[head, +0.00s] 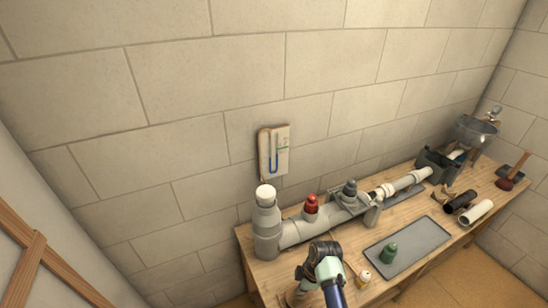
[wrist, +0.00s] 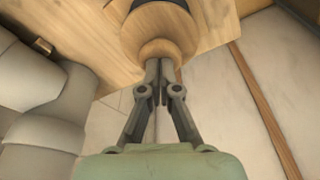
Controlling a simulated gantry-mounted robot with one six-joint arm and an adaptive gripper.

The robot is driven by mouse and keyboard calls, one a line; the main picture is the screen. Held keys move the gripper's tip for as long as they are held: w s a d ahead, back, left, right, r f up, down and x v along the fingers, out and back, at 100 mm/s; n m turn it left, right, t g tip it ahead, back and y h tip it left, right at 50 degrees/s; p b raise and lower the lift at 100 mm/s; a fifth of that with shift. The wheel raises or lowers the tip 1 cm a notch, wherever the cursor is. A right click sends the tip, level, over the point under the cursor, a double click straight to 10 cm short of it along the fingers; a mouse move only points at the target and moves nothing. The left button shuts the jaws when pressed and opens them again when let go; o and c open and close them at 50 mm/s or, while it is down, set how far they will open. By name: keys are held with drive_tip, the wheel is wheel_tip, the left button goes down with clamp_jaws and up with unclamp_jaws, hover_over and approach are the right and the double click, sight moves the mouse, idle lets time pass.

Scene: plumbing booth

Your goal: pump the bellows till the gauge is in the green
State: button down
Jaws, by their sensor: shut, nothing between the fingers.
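The gauge (head: 274,153) is a pale wall board with a U-shaped tube holding blue liquid and a small green mark on its right. It is too small to tell whether the level meets the green. In the wrist view, a round wooden piece with a black part above it, seemingly the bellows (wrist: 158,25), stands by the bench edge. My gripper (wrist: 158,68) is shut and empty, its fingertips right at the lower wooden knob. I cannot tell whether they touch. In the head view my arm hides the fingertips and most of the bellows.
A grey pipe run lies along the back of the bench (head: 262,283), with a white-capped upright (head: 266,215) and a red plug (head: 310,205). A grey tray (head: 412,242) holds a green plug (head: 389,252). Dark and white pipe pieces (head: 474,212) lie at the right.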

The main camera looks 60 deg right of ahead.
drive_tip(key=shift+f+b, duration=0.3)
drive_tip(key=shift+f, duration=0.35)
wheel_tip(320, 180, up, 4)
drive_tip(key=p, duration=0.4)
drive_tip(key=shift+r, duration=0.25)
drive_tip(key=shift+f, duration=0.1)
